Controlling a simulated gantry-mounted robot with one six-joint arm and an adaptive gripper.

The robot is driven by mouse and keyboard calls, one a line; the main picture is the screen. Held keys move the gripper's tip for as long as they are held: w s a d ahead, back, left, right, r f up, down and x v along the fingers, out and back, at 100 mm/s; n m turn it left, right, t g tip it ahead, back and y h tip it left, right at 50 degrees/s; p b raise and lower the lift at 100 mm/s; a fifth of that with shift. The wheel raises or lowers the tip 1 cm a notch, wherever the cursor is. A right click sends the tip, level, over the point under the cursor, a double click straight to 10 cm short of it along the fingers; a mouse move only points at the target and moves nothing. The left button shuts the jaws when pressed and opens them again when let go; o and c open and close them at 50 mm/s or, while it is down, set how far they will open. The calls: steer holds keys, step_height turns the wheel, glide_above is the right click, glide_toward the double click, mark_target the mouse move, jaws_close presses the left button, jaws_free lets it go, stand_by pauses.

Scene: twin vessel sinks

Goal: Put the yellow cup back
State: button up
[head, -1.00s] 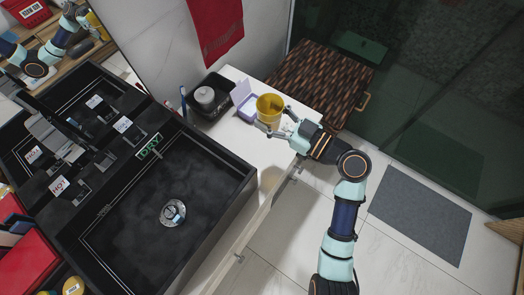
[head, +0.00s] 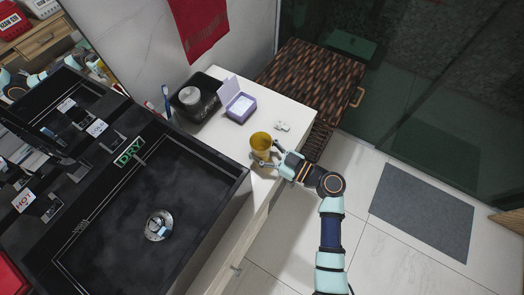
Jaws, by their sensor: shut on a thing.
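The yellow cup (head: 261,142) is at the white counter (head: 222,133), near its front edge and right of the black sink. My gripper (head: 263,156) is shut on the cup, with its fingers around the lower part from the front right. The cup looks roughly upright, and I see into its open top. I cannot tell whether its base touches the counter.
A lilac box with its lid open (head: 241,106) and a small white item (head: 282,126) sit behind the cup. A black tray (head: 196,97) holds a grey round container. The black sink (head: 155,200) lies left. A woven hamper (head: 312,88) stands behind the counter.

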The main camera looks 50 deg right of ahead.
steer(key=shift+f, duration=0.4)
steer(key=shift+f, duration=0.2)
steer(key=o, duration=1.3)
steer(key=shift+r, duration=0.15)
steer(key=shift+s+r+p, duration=0.1)
steer(key=shift+r+p, duration=0.1)
steer(key=shift+p, duration=0.1)
steer(key=s, duration=0.4)
steer(key=s+d+p, duration=0.1)
steer(key=s, duration=0.2)
steer(key=s+d, duration=0.1)
steer(key=s, duration=0.3)
steer(key=shift+s+d+f, duration=0.1)
steer(key=shift+s+f, duration=0.05)
steer(key=shift+s, duration=0.15)
